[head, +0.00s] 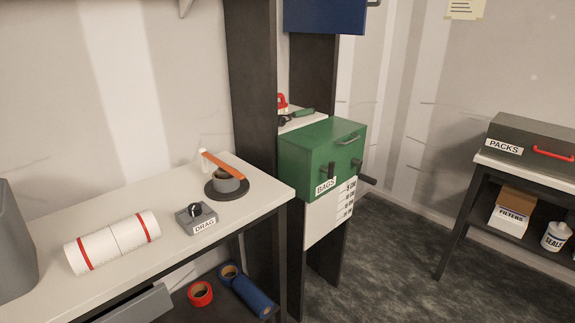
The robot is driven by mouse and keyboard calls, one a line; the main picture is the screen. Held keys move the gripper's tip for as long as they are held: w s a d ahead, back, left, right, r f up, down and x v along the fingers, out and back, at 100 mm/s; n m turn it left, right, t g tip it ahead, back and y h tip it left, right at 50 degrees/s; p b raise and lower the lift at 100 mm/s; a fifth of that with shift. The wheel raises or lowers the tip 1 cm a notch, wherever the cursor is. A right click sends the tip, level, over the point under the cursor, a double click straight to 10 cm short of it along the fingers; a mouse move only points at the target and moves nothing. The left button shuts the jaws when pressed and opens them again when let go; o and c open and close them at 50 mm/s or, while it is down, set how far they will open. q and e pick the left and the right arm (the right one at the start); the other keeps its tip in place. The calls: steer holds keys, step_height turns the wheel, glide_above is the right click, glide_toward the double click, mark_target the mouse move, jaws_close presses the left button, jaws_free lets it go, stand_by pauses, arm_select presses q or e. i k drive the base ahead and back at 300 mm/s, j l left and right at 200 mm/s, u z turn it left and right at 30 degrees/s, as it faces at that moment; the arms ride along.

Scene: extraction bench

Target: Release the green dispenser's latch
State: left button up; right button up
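The green dispenser (303,152) is a box labelled BAGS, mounted between dark uprights right of the bench. It has a grey handle (347,139) near its top edge. Two dark fittings stick out of its front, one at the left (331,171) and one at the right (357,163). A dark lever (367,180) sticks out just below its right lower corner. I cannot tell which of these is the latch. The front looks closed. Neither of my grippers shows in the head view.
The white bench (130,203) holds a white roll (112,242), a DRAG knob block (197,218) and a round dark base with an orange-handled arm (225,167). A PACKS case (535,138) stands on the right table. The dark floor (395,265) between is clear.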

mark_target(329, 170)
steer(key=i+l+u, duration=0.15)
steer(key=u, duration=0.2)
steer(key=i+l+u, duration=0.15)
steer(key=l+u, duration=0.2)
steer(key=i+l+u, duration=0.1)
steer(key=l+u, duration=0.3)
